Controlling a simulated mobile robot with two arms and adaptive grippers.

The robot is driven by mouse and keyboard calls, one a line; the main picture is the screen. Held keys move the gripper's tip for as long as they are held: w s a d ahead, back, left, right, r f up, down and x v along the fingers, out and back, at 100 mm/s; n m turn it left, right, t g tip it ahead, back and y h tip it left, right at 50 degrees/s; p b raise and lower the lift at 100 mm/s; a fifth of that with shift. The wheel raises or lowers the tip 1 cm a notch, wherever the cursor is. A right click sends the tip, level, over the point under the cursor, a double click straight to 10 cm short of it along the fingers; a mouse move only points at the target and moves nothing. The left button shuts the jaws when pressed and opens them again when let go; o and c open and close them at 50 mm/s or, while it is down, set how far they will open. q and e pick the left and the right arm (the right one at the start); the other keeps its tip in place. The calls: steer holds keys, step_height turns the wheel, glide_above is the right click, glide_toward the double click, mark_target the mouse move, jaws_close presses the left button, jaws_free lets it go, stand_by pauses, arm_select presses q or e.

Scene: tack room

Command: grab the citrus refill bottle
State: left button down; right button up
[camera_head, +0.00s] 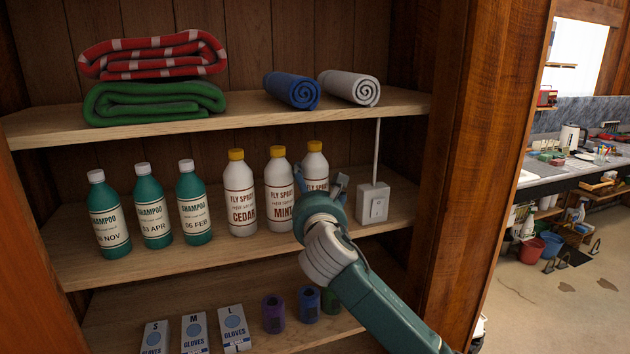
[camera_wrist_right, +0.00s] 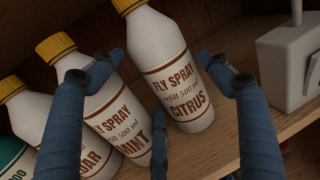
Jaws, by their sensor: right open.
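The citrus refill bottle (camera_head: 315,161) is white with a yellow cap and stands at the right end of the fly spray row on the middle shelf. My right gripper (camera_head: 321,183) hides its label in the head view. In the right wrist view the label of the citrus bottle (camera_wrist_right: 174,75) reads "FLY SPRAY refill 500 ml CITRUS". My right gripper (camera_wrist_right: 160,72) is open and empty, with the bottle showing between its spread fingers. I cannot tell whether any finger touches it. The left gripper is not in view.
The mint bottle (camera_head: 279,190) stands close left of the citrus one, then the cedar bottle (camera_head: 240,194). A white switch box (camera_head: 372,203) is close on the right. Green shampoo bottles (camera_head: 152,206) stand further left. The upper shelf (camera_head: 240,108) runs above, the cabinet post (camera_head: 478,150) at right.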

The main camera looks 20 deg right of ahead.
steer(key=shift+w+d+f, duration=0.1)
steer(key=shift+w, duration=0.75)
steer(key=shift+s, duration=0.1)
steer(key=c, duration=1)
steer(key=shift+r, duration=0.2)
steer(key=c, duration=0.4)
